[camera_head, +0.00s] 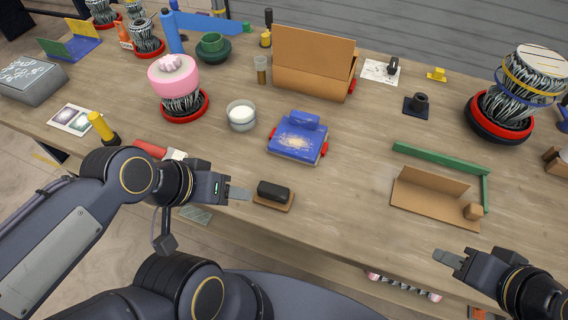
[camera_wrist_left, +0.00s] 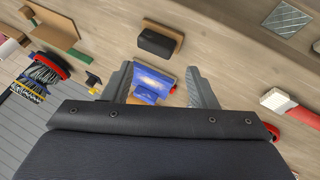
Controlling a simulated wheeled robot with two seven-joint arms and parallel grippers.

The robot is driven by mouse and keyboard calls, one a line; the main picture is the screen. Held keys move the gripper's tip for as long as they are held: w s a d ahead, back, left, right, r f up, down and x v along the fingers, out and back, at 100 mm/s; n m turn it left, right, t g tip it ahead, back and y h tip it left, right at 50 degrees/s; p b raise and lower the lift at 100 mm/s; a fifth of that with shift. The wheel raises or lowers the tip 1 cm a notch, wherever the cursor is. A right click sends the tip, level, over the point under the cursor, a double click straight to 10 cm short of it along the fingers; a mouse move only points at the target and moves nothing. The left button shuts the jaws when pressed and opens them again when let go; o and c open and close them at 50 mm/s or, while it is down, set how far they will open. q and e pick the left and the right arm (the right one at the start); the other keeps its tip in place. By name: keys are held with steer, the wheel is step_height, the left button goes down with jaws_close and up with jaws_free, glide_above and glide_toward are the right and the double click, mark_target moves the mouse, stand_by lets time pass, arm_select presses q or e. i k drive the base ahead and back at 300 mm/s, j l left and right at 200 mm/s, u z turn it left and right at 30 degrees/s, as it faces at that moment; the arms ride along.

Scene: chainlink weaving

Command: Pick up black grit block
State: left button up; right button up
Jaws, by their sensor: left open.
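The black grit block (camera_head: 272,189) lies on a small tan wooden base (camera_head: 285,206) near the table's front edge. It also shows in the left wrist view (camera_wrist_left: 156,43), above and beyond the fingertips. My left gripper (camera_head: 238,193) is just to the left of the block, apart from it. Its two fingers stand apart in the left wrist view (camera_wrist_left: 160,80), with nothing held between them. My right gripper (camera_head: 446,258) is at the lower right, away from the block; its finger gap does not show clearly.
A blue box with red sides (camera_head: 297,140) sits behind the block. A cardboard tray (camera_head: 425,207) and green bar (camera_head: 440,160) are right. Table between block and tray is clear.

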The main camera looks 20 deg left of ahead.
mark_target(276, 196)
steer(key=k+l+z, duration=0.15)
steer(key=k+z, duration=0.25)
steer(key=k, duration=0.25)
steer(key=j+z, duration=0.2)
steer(key=z, duration=0.3)
steer(key=j+z, duration=0.15)
steer(key=z, duration=0.3)
steer(key=k+j+z, duration=0.1)
steer(key=z, duration=0.4)
steer(key=j+z, duration=0.2)
steer(key=z, duration=0.25)
steer(key=k+j, duration=0.9)
steer(key=j, duration=0.15)
